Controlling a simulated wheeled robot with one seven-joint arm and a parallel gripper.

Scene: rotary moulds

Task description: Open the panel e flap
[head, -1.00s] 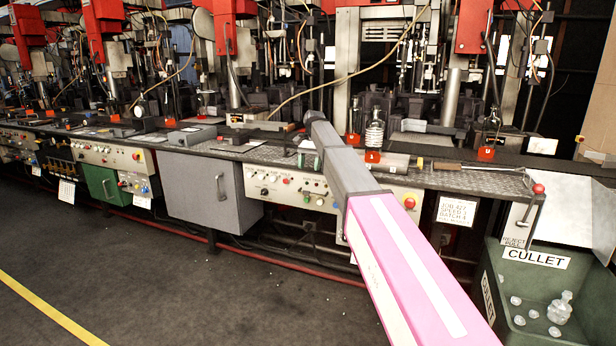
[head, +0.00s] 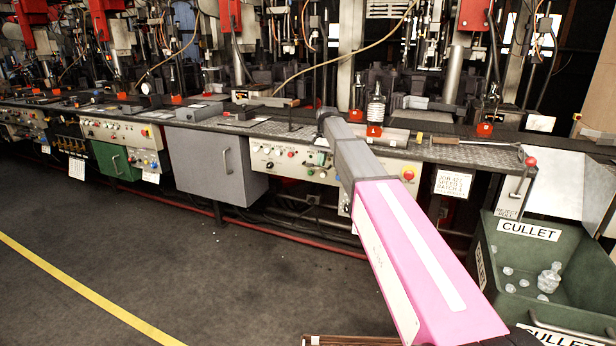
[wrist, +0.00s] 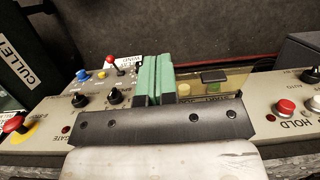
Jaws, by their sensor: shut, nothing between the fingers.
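In the wrist view, a see-through amber flap (wrist: 238,81) with a dark tab (wrist: 214,76) lies over part of a pale control panel (wrist: 255,108). A yellow and a green button show through it. The flap looks down over them. My gripper (wrist: 153,78) has its two green fingers together, empty, just left of the flap; I cannot tell whether they touch it. In the head view my grey and pink arm reaches to the pale panel (head: 290,164) under the bench edge and hides part of it; the flap is not clear there.
Near the fingers are a red-topped lever (wrist: 110,60), black knobs (wrist: 115,95) and a red HOLD button (wrist: 285,107). A grey cabinet (head: 215,160) stands left of the panel. A green cullet bin (head: 590,275) stands at the right.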

